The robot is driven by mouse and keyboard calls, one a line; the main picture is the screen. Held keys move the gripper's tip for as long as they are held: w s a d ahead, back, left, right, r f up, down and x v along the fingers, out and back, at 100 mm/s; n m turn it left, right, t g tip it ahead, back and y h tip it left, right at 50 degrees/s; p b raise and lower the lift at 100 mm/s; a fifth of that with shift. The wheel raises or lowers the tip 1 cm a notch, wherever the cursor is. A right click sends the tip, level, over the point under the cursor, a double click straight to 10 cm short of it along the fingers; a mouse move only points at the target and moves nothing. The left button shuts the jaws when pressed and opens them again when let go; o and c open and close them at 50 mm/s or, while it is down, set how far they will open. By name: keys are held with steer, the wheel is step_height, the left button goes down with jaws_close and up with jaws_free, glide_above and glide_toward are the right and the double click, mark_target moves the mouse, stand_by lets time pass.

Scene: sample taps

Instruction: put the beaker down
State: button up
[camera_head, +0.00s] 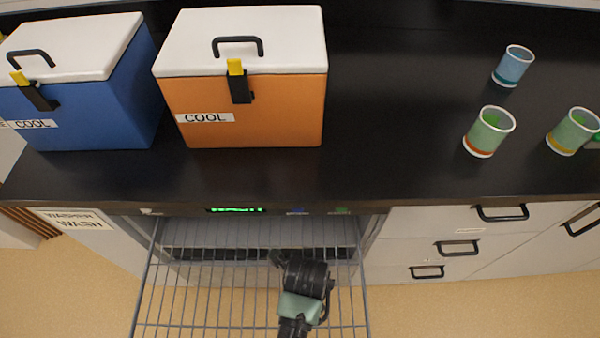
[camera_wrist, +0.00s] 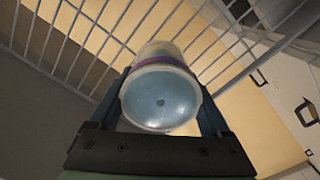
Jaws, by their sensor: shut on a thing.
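In the wrist view the beaker (camera_wrist: 160,98) is pale blue and translucent, with a thin purple band. It sits between the two fingers of my gripper (camera_wrist: 160,85), which is shut on it. In the head view my gripper (camera_head: 280,260) is over the pulled-out wire rack (camera_head: 147,283) of the washer, right of the rack's middle; my wrist hides the beaker there. The rack's wires also show beyond the beaker in the wrist view (camera_wrist: 68,45). I cannot tell whether the beaker touches the rack.
The black counter (camera_head: 400,130) is above the rack. A blue cool box (camera_head: 105,105) and an orange cool box (camera_head: 275,115) stand on it at left. A blue cup (camera_head: 513,67) and two green cups (camera_head: 489,132) (camera_head: 573,132) stand at right. Drawers (camera_head: 420,250) are right of the washer.

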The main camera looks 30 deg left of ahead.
steer(key=shift+f+b, duration=0.6)
steer(key=shift+f, duration=2.6)
steer(key=shift+f, duration=0.1)
steer(key=o, duration=1.3)
step_height(320, 180, up, 12)
steer(key=p, duration=0.2)
steer(key=shift+p, duration=0.35)
